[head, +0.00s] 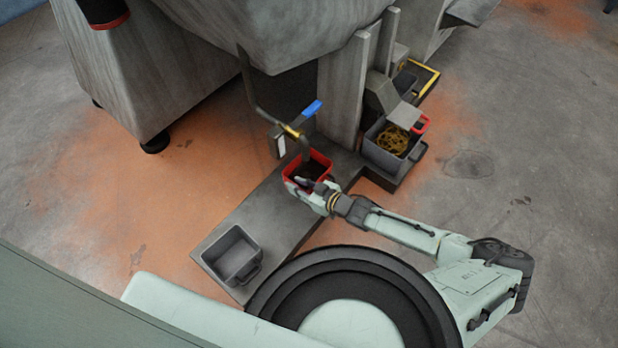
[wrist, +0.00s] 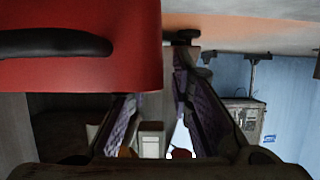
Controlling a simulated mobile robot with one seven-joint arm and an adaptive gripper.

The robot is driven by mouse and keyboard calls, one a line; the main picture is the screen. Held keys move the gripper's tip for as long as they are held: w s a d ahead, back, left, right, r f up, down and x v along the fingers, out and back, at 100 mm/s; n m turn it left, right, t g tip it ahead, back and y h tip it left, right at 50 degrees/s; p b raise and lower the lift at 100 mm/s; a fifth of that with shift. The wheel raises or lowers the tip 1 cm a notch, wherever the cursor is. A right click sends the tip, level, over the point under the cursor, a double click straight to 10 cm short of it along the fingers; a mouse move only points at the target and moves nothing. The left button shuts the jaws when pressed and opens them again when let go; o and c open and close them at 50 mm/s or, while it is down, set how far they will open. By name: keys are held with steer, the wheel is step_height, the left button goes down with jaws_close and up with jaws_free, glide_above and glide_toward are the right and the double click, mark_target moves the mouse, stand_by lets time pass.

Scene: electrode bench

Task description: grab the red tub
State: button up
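The red tub (head: 321,158) stands upright on the low grey platform under a valve with a blue lever; its inside looks dark. My gripper (head: 304,184) is at the tub's near side in the head view and covers part of it. In the wrist view the red tub (wrist: 100,70) fills the upper left, with its black handle (wrist: 50,43) in front of its wall. My gripper (wrist: 157,98) is open there, its two fingers apart with only background seen between them. The handle lies to the left of the fingers. I cannot tell whether a finger touches the tub.
An empty grey tub (head: 232,252) sits at the platform's near left end. A grey bin (head: 378,151) with yellowish stringy contents stands to the right. The valve's blue lever (head: 312,108) and pipe hang above the red tub. The platform between the tubs (head: 268,208) is clear.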

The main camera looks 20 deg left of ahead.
jaws_close()
stand_by(0.8)
